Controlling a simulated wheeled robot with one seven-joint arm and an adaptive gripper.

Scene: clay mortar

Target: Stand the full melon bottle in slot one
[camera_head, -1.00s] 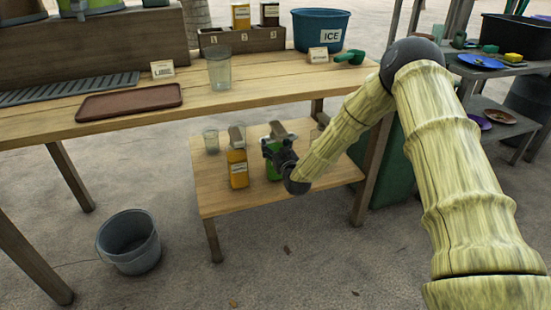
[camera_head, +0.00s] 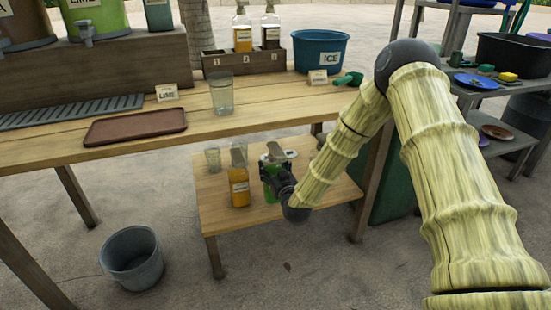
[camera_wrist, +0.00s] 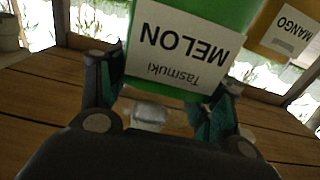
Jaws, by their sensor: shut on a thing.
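The green melon bottle (camera_head: 269,192) is at the lower shelf, right of an orange bottle. In the wrist view its MELON label (camera_wrist: 182,45) appears upside down between the fingers. My gripper (camera_head: 272,172) is shut around the bottle, with one finger on each side; it also shows in the wrist view (camera_wrist: 165,95). I cannot tell whether the bottle's base touches the shelf. The bottle rack (camera_head: 232,67) on the upper table has slots labelled 1, 2 and 3. An orange bottle (camera_head: 242,38) stands behind label 2 and a dark bottle (camera_head: 271,32) behind label 3. Slot one shows no bottle.
The orange mango bottle (camera_head: 239,190) and a clear glass (camera_head: 213,160) stand close left on the lower shelf (camera_head: 225,220). The tabletop (camera_head: 250,103) overhangs behind. On it are a clear cup (camera_head: 222,96), a brown tray (camera_head: 135,127) and a blue ICE tub (camera_head: 320,52).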

